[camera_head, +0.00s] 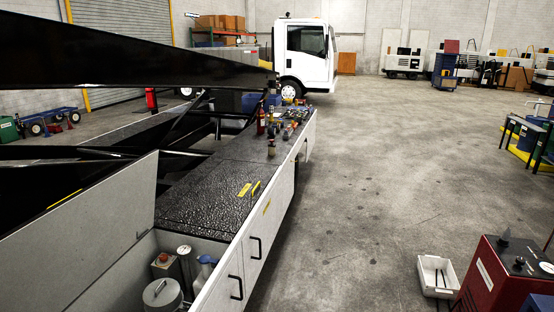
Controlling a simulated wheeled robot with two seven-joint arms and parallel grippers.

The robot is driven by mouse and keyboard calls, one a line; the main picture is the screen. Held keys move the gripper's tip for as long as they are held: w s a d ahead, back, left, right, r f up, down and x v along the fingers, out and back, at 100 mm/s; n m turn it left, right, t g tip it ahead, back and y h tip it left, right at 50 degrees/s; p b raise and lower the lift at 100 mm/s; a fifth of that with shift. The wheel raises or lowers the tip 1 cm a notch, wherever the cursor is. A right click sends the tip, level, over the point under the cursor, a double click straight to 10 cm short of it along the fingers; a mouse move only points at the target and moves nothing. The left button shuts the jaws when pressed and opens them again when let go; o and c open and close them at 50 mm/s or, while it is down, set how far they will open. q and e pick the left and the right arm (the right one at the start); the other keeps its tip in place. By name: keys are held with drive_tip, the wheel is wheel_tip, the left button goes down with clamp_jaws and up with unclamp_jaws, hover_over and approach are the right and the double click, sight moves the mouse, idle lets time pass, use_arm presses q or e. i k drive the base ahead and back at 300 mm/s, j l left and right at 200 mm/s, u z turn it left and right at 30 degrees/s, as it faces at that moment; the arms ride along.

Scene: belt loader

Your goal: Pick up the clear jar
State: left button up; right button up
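No thing in the head view shows plainly as a clear jar. A small jar-like container (272,148) stands on the dark top of the belt loader, at the near end of a cluster of items. It is too small to tell whether it is clear. In the open bin at the bottom left stand a grey lidded pot (161,294), a box with a red top (163,262), a pale cylinder (184,258) and a whitish-blue container (206,266). The bin's wall hides the lower parts of these. Neither of my grippers is in view.
The loader's textured deck (205,190) is mostly bare, with yellow marks. A red bottle (261,120) stands in the cluster. A black boom (120,55) crosses above. A white tray (437,275) and red machine (500,275) stand at lower right. Open floor lies between.

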sight(272, 147)
drive_tip(key=i+l+z, duration=0.35)
drive_tip(key=i, duration=0.3)
drive_tip(key=i+z, duration=0.4)
drive_tip(key=i, duration=1.95)
